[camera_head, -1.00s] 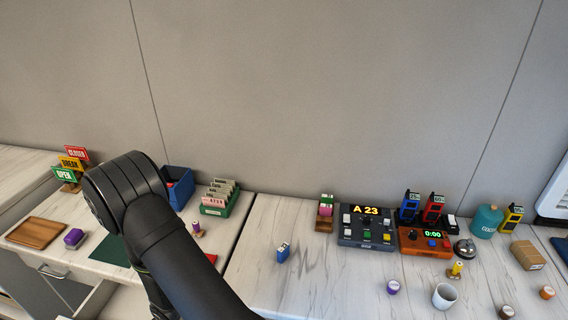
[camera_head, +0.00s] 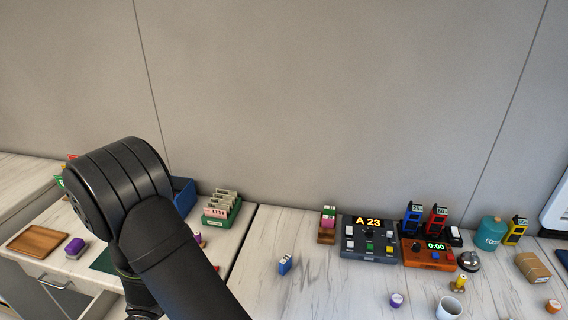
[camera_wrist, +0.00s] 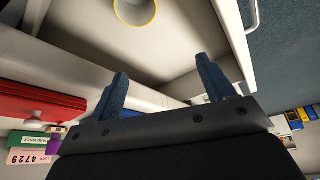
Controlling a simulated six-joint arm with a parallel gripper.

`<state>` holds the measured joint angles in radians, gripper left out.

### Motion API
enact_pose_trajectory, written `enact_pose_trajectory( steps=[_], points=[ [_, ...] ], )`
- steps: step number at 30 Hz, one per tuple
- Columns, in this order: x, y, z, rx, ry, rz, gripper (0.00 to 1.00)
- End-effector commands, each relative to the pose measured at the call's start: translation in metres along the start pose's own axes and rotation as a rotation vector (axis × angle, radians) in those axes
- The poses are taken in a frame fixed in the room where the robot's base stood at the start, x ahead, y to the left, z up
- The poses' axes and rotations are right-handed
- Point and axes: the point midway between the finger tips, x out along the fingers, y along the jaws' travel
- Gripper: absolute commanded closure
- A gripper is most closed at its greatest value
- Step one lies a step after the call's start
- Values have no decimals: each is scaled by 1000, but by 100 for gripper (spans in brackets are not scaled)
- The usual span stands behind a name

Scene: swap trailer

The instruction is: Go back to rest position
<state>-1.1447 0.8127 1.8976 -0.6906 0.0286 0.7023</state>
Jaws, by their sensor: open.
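My gripper shows in the wrist view (camera_wrist: 162,85), with its two blue ridged fingers spread apart and nothing between them. Beyond the fingers is an open light-coloured drawer or compartment with a yellow-rimmed round cup (camera_wrist: 135,12) in it. In the head view my black arm rises over the left counter and hides part of it. My gripper itself is hidden there behind the arm.
On the left counter are a wooden tray (camera_head: 37,240), a purple block (camera_head: 75,247), a blue bin (camera_head: 184,194) and a green card box (camera_head: 221,210). The right counter holds a dark console (camera_head: 370,238), an orange timer (camera_head: 428,255), a bell (camera_head: 468,261) and a white cup (camera_head: 449,308).

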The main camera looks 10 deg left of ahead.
Motion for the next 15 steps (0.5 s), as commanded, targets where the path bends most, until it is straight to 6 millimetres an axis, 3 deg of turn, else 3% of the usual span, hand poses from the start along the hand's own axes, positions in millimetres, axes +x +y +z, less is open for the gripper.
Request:
enact_pose_trajectory(
  steps=[9, 15],
  points=[
    [-27, -39, -40, 88, 19, 21, 25],
    [-37, -29, -52, 153, 17, 42, 25]
  ],
)
